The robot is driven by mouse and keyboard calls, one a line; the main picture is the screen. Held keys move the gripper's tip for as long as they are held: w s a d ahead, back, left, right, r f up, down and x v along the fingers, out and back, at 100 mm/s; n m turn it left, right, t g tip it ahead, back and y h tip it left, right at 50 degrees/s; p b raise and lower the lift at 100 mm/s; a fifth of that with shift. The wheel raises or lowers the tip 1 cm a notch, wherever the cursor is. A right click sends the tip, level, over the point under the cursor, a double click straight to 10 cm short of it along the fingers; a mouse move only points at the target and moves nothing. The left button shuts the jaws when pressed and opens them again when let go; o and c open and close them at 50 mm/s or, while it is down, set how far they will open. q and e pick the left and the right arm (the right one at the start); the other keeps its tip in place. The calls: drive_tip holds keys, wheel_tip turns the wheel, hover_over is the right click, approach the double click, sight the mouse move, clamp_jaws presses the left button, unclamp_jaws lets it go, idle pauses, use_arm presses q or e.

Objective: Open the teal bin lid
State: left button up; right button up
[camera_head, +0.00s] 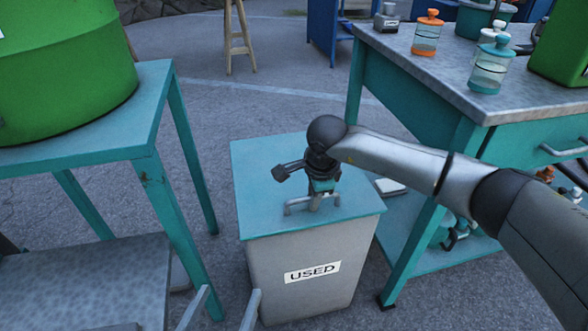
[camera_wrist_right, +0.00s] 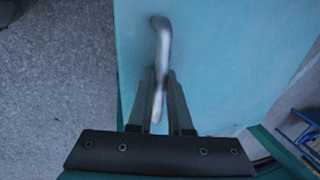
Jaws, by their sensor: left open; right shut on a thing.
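The bin (camera_head: 285,278) is grey with a "USED" label on its front. Its teal lid (camera_head: 262,172) lies flat on top, closed. A grey bar handle (camera_head: 296,208) stands up from the lid near its front edge. My right gripper (camera_head: 316,203) comes down from above and is shut on this handle, hiding part of it. In the right wrist view, the handle (camera_wrist_right: 162,40) runs between the two fingers of my right gripper (camera_wrist_right: 160,90), with the teal lid (camera_wrist_right: 225,60) behind it.
A teal table with a green drum (camera_head: 60,70) stands at left. A teal workbench (camera_head: 455,82) with jars (camera_head: 489,65) stands close at right; my right arm reaches across in front of it. A grey surface (camera_head: 85,285) is at lower left. Open floor (camera_head: 245,100) lies behind the bin.

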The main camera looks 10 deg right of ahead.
drive_tip(key=shift+r, duration=0.1)
clamp_jaws()
drive_tip(key=shift+r, duration=0.1)
